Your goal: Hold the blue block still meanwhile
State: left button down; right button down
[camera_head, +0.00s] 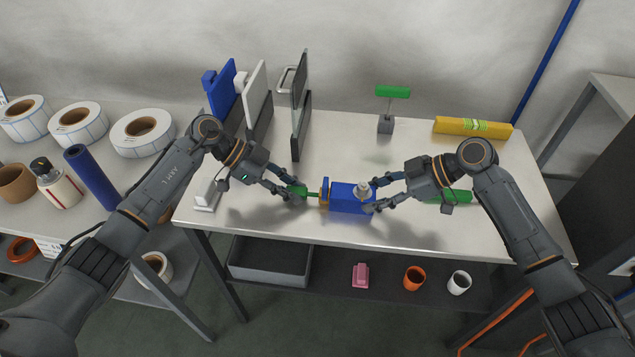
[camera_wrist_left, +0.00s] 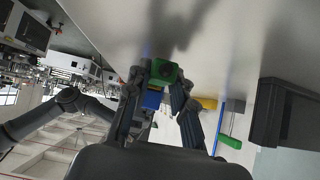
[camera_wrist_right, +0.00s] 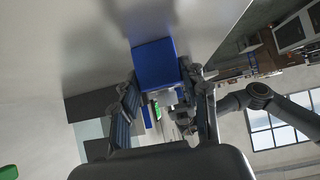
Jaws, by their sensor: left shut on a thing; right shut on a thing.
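The left wrist view shows the green piece (camera_wrist_left: 164,70) between the fingers (camera_wrist_left: 160,85). I cannot tell whether the green piece joins the block.
A green-topped stand (camera_head: 386,122) and a yellow box (camera_head: 473,128) stand at the back. Upright panels (camera_head: 299,125) stand at the back left. A green bar (camera_head: 460,196) lies behind my right wrist. A small grey-white stand (camera_head: 206,196) is at the front left. The front right table is clear.

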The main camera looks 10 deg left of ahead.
aim_at(271, 196)
pick_arm(q)
jog(key=shift+a, duration=2.6)
pick_arm(e)
jog(key=shift+s+d+f, duration=0.1)
jog(key=shift+s+f, duration=0.1)
jog(key=shift+f, duration=0.25)
jog(key=c, duration=1.1)
grip_release()
pick_arm(q)
jog(key=shift+w, duration=0.1)
pick_arm(e)
jog(key=o, duration=0.5)
jog(key=shift+w, duration=0.2)
jog(key=shift+r, duration=0.2)
jog(key=shift+r, duration=0.1)
jog(key=shift+d+r, duration=0.1)
jog(key=shift+r, duration=0.05)
jog(key=v, duration=1.1)
jog(key=shift+d, duration=0.3)
